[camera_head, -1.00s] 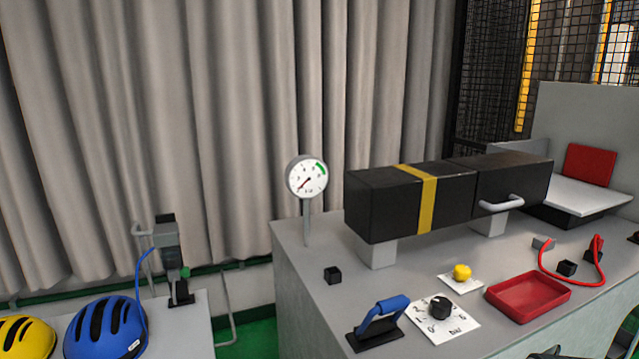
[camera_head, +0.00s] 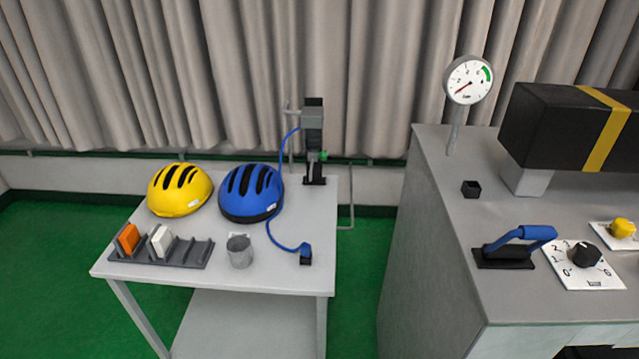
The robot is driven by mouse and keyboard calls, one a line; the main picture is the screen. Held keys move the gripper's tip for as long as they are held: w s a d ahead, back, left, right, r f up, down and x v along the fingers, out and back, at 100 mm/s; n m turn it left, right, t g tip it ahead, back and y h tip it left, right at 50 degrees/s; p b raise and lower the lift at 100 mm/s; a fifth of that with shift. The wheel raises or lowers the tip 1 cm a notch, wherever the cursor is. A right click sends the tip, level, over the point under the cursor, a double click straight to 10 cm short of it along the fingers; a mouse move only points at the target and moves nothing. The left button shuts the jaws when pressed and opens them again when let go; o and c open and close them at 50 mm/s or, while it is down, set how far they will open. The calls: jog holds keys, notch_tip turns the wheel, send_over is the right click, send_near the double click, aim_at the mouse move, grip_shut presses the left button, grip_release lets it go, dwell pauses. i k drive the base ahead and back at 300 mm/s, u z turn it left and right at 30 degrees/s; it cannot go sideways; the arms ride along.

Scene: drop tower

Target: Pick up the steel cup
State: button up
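The steel cup (camera_head: 240,252) is a small grey cylinder standing upright near the front edge of the light grey side table (camera_head: 285,280). My gripper is not clearly visible; a dark shape at the bottom right edge cannot be made out.
A yellow helmet (camera_head: 180,190) sits at the back left of the table. The rack holds an orange block (camera_head: 128,238) and a white block (camera_head: 161,241). A grey console (camera_head: 440,200) with a gauge (camera_head: 468,80) and a blue-handled lever (camera_head: 520,243) stands right. Green floor (camera_head: 50,260) is open at left.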

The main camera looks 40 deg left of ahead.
aim_at(238, 248)
jog(key=u, duration=1.8)
jog(key=k, duration=0.3)
jog(key=u, duration=0.55)
jog(key=i, duration=0.35)
jog(key=u, duration=0.9)
jog(key=i, duration=2)
jog(key=z, duration=1.65)
